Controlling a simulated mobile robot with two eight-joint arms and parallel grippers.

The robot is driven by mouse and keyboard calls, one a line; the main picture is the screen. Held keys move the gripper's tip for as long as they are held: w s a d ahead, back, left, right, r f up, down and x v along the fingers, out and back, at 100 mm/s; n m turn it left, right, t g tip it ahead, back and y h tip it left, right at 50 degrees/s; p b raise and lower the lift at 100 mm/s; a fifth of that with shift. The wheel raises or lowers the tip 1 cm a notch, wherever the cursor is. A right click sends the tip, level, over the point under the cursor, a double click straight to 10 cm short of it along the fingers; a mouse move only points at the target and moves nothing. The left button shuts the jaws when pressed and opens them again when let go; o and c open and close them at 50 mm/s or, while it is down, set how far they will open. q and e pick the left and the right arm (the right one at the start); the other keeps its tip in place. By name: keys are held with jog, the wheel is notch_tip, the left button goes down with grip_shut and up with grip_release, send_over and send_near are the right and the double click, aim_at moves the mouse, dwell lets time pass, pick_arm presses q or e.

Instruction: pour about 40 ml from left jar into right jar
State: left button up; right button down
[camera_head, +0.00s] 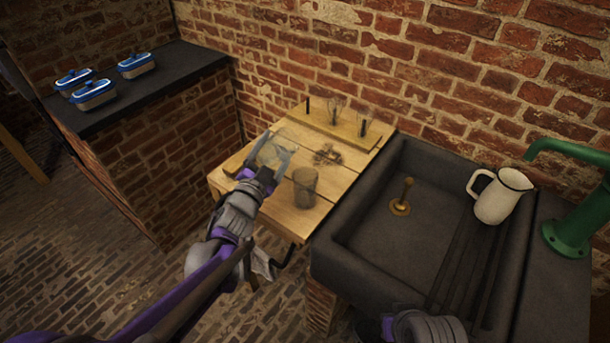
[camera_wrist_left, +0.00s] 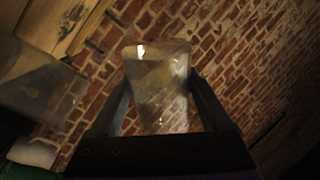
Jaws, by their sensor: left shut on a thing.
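A clear glass jar (camera_head: 272,152) is between the fingers of my left gripper (camera_head: 268,172), which is shut on it above the left part of the wooden table. This held jar also fills the middle of the left wrist view (camera_wrist_left: 158,85), between the two dark fingers. Whether it is tilted, and its liquid level, I cannot tell. A second clear jar (camera_head: 305,187) stands upright on the table to the right of the held one. A similar see-through jar shows at the left edge of the left wrist view (camera_wrist_left: 40,82). My right gripper's fingers are not visible.
The wooden table (camera_head: 335,180) has a rack board (camera_head: 340,128) with rods and glassware at the back. A dark stone sink (camera_head: 400,240) adjoins on the right, with a white jug (camera_head: 500,195) and green tap (camera_head: 570,230). Blue-lidded boxes (camera_head: 92,92) sit on the left counter.

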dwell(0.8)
pick_arm(q)
jog(key=shift+f+n+b, duration=0.25)
jog(key=shift+n+b, duration=0.1)
jog(key=shift+n, duration=0.25)
jog(key=shift+w+a+r+n, duration=0.15)
jog(key=shift+a+r+n, duration=0.2)
jog(key=shift+n, duration=0.45)
jog(key=f+n+b, duration=0.1)
jog(key=f+b, duration=0.1)
jog(key=f+n+b, duration=0.2)
jog(key=f+b, duration=0.1)
jog(key=f+n+b, duration=0.2)
jog(key=f, duration=0.1)
jog(key=shift+w+a+g+y+b, duration=0.3)
jog(key=shift+w+a+g+b, duration=0.05)
jog(key=shift+a+g, duration=0.05)
jog(key=shift+f+n+b, duration=0.4)
jog(key=shift+f+b, duration=0.4)
jog(key=shift+f, duration=0.2)
